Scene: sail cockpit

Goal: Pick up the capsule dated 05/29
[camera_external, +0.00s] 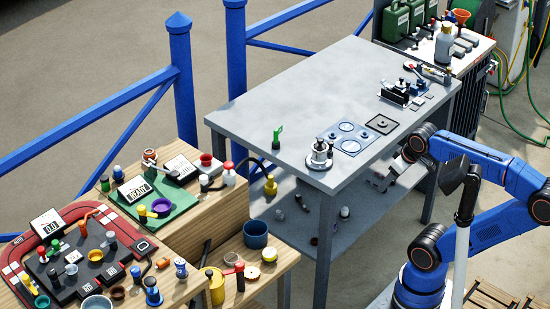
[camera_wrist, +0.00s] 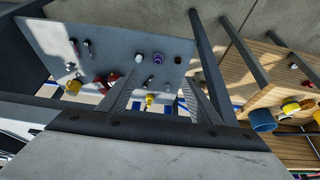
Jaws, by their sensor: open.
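No date can be read on anything in either view, so I cannot tell which item is the capsule dated 05/29. In the wrist view, my gripper (camera_wrist: 158,82) has its two ridged grey fingers spread apart with nothing held between them. Beyond them is a grey lower shelf (camera_wrist: 110,25) with several small items. These include a white piece (camera_wrist: 140,58), a purple-capped piece (camera_wrist: 158,59), a red piece (camera_wrist: 112,77) and a yellow piece (camera_wrist: 73,87). A small yellow-topped item (camera_wrist: 150,98) shows between the fingers, farther off.
The grey table (camera_external: 300,100) has a bare left top and its lower shelf (camera_external: 300,240) holds small items. Table legs (camera_external: 322,255) stand close around the shelf. Crowded wooden benches (camera_external: 190,215) are at left, with a blue cup (camera_external: 256,235).

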